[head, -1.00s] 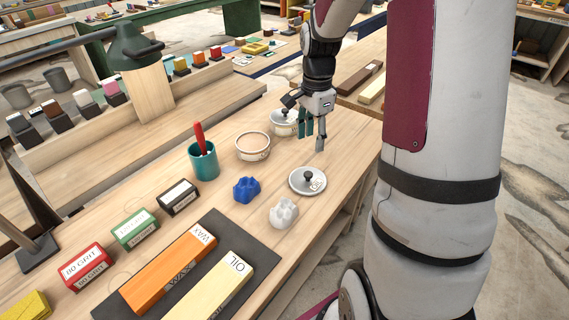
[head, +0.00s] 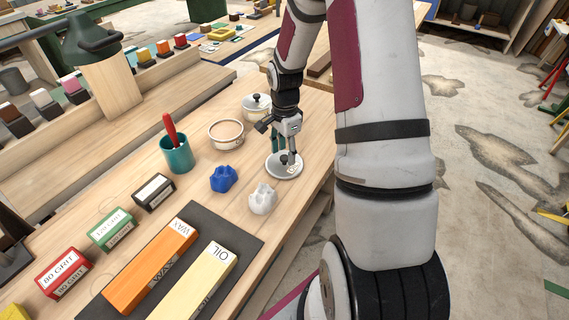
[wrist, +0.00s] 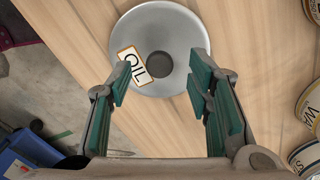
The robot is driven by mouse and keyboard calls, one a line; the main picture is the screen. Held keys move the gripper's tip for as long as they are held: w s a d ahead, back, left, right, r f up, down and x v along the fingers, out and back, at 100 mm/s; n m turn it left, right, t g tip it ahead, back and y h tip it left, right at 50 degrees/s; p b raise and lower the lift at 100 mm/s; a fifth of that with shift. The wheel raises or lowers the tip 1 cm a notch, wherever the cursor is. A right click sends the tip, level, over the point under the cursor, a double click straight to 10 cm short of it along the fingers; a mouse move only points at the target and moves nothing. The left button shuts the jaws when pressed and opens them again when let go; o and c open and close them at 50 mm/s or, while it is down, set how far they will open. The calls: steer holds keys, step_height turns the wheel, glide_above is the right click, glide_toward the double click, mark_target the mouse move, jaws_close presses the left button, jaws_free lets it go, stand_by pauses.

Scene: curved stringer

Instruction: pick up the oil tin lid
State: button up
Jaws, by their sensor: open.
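The oil tin lid (head: 278,170) is a round grey metal disc with a dark knob and a white label, lying on the bench. In the wrist view the lid (wrist: 185,28) has an orange-edged label reading OIL beside its dark knob (wrist: 160,64). My gripper (head: 285,155) is open just above the lid. In the wrist view its two green-padded fingers (wrist: 163,76) stand on either side of the knob, apart from it. How high the fingertips are above the lid is hard to tell.
An open tin (head: 226,133) and a lidded tin (head: 257,106) stand behind the lid on the bench (head: 130,185). A white lump (head: 262,199) and a blue lump (head: 223,178) lie close in front and left. A teal cup (head: 177,153) stands further left. The bench's right edge is near.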

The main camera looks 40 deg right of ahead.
steer(key=shift+f, duration=0.9)
steer(key=shift+c, duration=0.2)
jaws_close()
steer(key=shift+r, duration=0.15)
